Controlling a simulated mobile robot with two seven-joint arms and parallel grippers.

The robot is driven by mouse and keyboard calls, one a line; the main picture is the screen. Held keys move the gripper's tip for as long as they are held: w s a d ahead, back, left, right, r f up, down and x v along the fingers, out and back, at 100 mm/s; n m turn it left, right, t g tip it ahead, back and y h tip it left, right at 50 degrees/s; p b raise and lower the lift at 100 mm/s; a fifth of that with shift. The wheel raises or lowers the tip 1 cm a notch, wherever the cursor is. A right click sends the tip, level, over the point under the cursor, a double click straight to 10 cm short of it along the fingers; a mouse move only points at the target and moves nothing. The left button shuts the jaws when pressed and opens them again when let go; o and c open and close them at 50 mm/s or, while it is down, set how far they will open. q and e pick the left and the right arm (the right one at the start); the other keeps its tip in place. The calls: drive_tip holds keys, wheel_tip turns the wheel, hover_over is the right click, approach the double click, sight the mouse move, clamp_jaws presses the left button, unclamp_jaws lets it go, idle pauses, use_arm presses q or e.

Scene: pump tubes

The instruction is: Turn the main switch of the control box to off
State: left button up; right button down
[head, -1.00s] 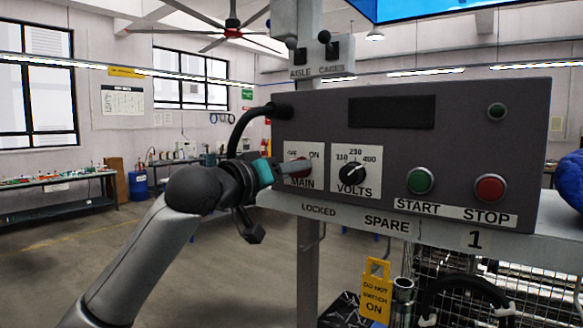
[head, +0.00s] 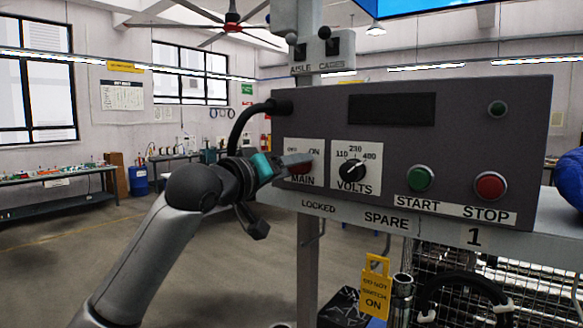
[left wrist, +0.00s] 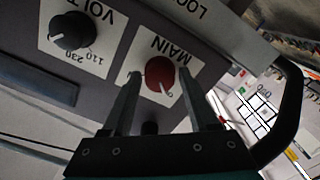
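The grey control box (head: 466,128) stands in front of me. Its main switch, a red round knob (left wrist: 160,73), sits on a white plate (left wrist: 178,80) marked MAIN, with OFF on the left and ON on the right in the head view. In the upside-down left wrist view, its white pointer appears turned toward the OFF side. My left gripper (head: 294,162) is at the knob. In the left wrist view its fingers (left wrist: 160,82) are open, one on each side of the knob, with small gaps. In the head view they hide most of the knob. My right gripper is out of view.
The VOLTS knob (head: 352,172) sits right of the main switch. Green START (head: 420,178) and red STOP (head: 490,186) buttons are farther right. A black cable (head: 240,122) loops at the box's left side. A yellow tag (head: 375,288) hangs below the shelf.

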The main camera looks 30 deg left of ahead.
use_arm(q)
drive_tip(key=shift+o, duration=0.9)
drive_tip(key=shift+s, duration=0.1)
drive_tip(key=s+a+b, duration=0.1)
drive_tip(key=s+b, duration=0.4)
drive_tip(key=s, duration=1)
